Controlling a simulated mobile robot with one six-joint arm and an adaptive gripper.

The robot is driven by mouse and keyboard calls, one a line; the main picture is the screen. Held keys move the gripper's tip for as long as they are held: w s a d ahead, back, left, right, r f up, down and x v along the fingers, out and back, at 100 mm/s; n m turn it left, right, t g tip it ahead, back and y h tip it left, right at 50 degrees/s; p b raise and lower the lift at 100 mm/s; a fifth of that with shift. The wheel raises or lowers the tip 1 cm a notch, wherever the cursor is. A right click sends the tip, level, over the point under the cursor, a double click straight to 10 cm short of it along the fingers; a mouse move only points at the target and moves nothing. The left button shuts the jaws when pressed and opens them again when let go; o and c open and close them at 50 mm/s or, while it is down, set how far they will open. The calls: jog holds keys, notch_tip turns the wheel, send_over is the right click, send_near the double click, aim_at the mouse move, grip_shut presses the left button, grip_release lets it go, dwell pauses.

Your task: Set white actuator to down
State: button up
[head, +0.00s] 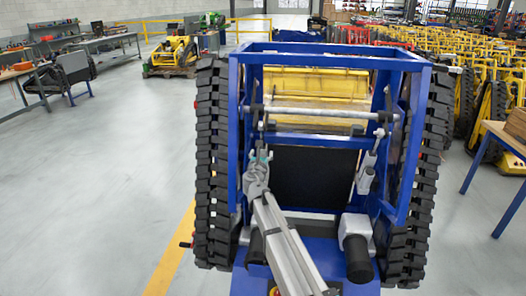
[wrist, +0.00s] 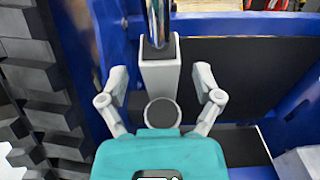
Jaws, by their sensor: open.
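A white actuator (wrist: 158,72) with a shiny rod rising from its top stands upright in the middle of the wrist view. My gripper (wrist: 160,82) is open, with one finger to its left and one to its right. The fingers appear apart from it; I cannot tell the depth exactly. A dark round end shows below it, close to the teal palm. In the head view my gripper (head: 260,157) is at the left inside of the blue frame and hides most of that actuator. A second white actuator (head: 368,168) is tilted on the right inside.
The blue frame (head: 340,57) of the carrier surrounds the work area. Black tracks (head: 212,165) flank it on both sides. A crossbar (head: 322,114) spans above, and a black panel (head: 315,178) lies behind. Open floor (head: 110,170) is to the left.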

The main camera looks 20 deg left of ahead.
jog(key=shift+x, duration=1.4)
grip_shut()
